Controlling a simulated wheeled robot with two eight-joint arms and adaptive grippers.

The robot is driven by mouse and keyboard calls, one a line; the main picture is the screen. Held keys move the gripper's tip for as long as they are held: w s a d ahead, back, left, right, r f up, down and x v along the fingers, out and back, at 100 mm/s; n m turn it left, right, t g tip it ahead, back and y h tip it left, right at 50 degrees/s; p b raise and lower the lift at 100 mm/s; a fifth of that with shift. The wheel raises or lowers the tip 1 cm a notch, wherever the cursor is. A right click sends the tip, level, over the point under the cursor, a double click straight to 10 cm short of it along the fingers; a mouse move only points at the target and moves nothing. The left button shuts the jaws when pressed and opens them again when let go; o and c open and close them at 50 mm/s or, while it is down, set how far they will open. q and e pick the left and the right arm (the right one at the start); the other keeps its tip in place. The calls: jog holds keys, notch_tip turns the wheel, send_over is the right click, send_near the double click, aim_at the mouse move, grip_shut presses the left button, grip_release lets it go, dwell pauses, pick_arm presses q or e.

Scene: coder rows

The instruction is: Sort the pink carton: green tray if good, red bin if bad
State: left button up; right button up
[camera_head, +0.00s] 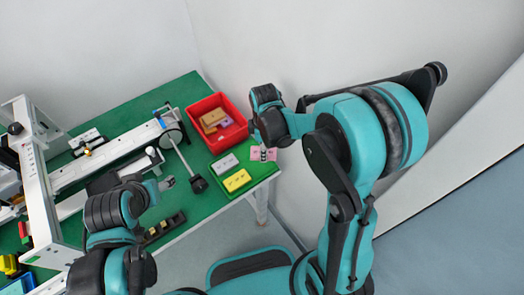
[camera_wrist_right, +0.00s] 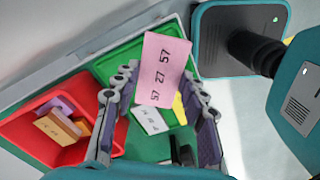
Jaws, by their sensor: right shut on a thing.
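The pink carton (camera_head: 257,166) is at the right end of the table in the head view. In the right wrist view the pink carton (camera_wrist_right: 163,65) is printed "57 27 57". My right gripper (camera_head: 264,153) is shut on it; in the wrist view its fingers (camera_wrist_right: 163,82) stand on either side of the carton. The green tray (camera_head: 247,167) lies below and holds a white carton (camera_head: 224,165) and a yellow carton (camera_head: 237,180). The red bin (camera_head: 233,139) holds brown and purple cartons. My left gripper (camera_head: 167,184) is over the table's middle, its finger gap unclear.
A conveyor (camera_head: 110,157) and a white frame (camera_head: 38,185) fill the left of the green table (camera_head: 150,101). A dark round-ended stand (camera_head: 198,184) is left of the tray. A dark holder (camera_head: 164,228) lies near the front edge. A wall rises behind the bin.

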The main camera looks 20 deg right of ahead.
aim_at(260, 167)
jog(key=n, duration=0.2)
jog(key=a+n, duration=0.1)
jog(key=shift+s+f+n, duration=0.15)
jog(key=shift+s+n, duration=0.1)
jog(key=shift+n, duration=0.15)
jog(key=n, duration=0.1)
jog(key=n+p, duration=0.1)
jog(key=shift+s+a+f+n, duration=0.1)
jog(key=shift+a+f+n, duration=0.1)
jog(key=shift+f+n, duration=0.1)
jog(key=shift+s+a+f+n, duration=0.1)
jog(key=shift+a+n, duration=0.05)
jog(key=shift+n, duration=0.35)
jog(key=shift+f+b, duration=1.7)
jog(key=shift+f, duration=0.55)
jog(key=shift+b, duration=0.3)
jog(key=shift+f+b, duration=0.55)
jog(key=shift+b, duration=0.05)
jog(key=o, duration=0.9)
